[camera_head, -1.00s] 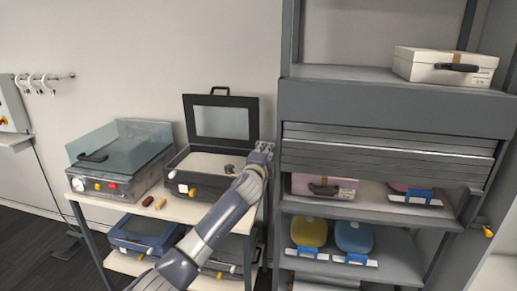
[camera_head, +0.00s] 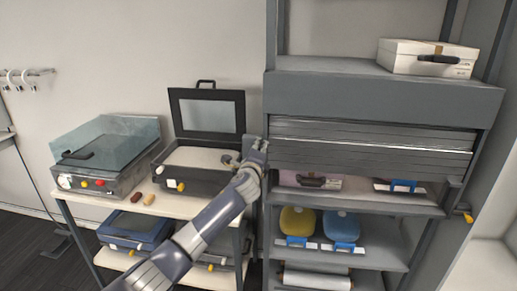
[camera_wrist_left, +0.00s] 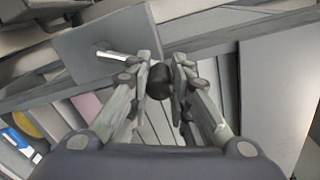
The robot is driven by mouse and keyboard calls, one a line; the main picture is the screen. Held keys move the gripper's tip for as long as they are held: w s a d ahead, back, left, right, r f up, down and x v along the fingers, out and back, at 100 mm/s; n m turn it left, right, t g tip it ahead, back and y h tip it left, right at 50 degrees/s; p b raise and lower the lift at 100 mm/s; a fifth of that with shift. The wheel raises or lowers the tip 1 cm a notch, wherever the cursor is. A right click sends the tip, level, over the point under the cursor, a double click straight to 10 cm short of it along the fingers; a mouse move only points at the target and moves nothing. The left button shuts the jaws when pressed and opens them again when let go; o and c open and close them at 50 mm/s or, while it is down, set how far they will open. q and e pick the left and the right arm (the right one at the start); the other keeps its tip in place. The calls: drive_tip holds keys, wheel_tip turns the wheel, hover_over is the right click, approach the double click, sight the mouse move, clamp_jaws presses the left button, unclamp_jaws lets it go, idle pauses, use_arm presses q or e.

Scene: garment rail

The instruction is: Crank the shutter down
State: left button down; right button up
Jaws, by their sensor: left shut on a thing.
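The shutter (camera_head: 370,143) is a grey slatted panel under the rail unit's wide grey header. It is partly down, and a low gap shows beneath it. My left gripper (camera_head: 259,147) is at the unit's left side, beside the shutter. In the left wrist view its fingers (camera_wrist_left: 160,82) are shut on a round black crank knob (camera_wrist_left: 160,76). A bright metal rod (camera_wrist_left: 112,56) on a grey plate shows next to the fingers; how it joins the knob is hidden. My right gripper is not in view.
A pink case (camera_head: 308,181) sits under the shutter. Yellow (camera_head: 297,222) and blue (camera_head: 341,227) items stand on the shelf below. A white case (camera_head: 428,58) is on top. An open black case (camera_head: 205,160) on the side table stands close to my left arm.

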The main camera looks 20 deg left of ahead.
use_arm(q)
drive_tip(key=shift+f, duration=0.15)
drive_tip(key=c, duration=1.4)
unclamp_jaws()
drive_tip(key=v, duration=1.2)
